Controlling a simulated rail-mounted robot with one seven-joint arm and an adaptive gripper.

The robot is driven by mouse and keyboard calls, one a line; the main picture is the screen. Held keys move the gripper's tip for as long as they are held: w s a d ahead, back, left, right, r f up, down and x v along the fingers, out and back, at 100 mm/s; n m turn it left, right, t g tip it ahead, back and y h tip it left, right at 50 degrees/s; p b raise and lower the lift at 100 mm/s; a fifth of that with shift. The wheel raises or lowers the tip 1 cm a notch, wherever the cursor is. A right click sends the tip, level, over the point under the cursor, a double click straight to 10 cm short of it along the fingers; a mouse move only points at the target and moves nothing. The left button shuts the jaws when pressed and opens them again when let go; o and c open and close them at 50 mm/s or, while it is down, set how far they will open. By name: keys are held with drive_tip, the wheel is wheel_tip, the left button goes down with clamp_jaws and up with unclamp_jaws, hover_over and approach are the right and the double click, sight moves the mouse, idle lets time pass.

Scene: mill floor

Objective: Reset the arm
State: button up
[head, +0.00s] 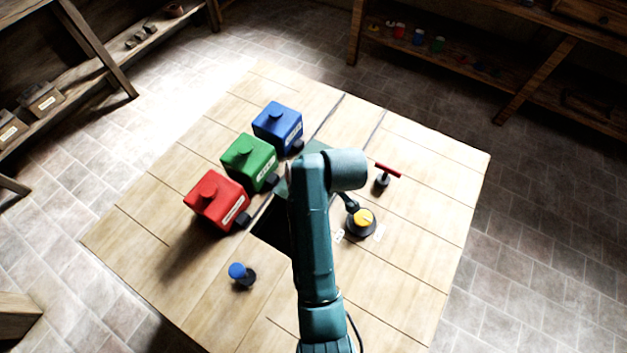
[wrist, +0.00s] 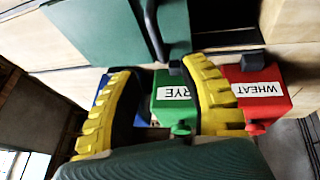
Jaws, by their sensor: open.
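My arm (head: 312,230) reaches up over the table in the head view, bent at its top. My gripper (wrist: 162,70) shows in the wrist view with its two yellow ribbed fingers spread apart and nothing held between them. Beyond the fingers is a green box (head: 249,162) labelled RYE, also in the wrist view (wrist: 171,99). A red box (head: 217,199) labelled WHEAT shows right of the fingers in the wrist view (wrist: 262,92). A blue box (head: 278,126) is mostly hidden behind the left finger there. The gripper itself is hidden in the head view.
On the wooden table (head: 430,180) stand a blue knob (head: 238,271), a yellow-topped dial (head: 363,217) and a red T-handle (head: 388,171). A dark green panel (wrist: 95,28) with a handle lies beside the boxes in the wrist view. Shelves stand behind; the table's right side is fairly clear.

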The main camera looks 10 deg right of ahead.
drive_tip(key=v, duration=0.2)
drive_tip(key=shift+s+r, duration=0.15)
drive_tip(key=shift+r, duration=0.1)
idle(0.3)
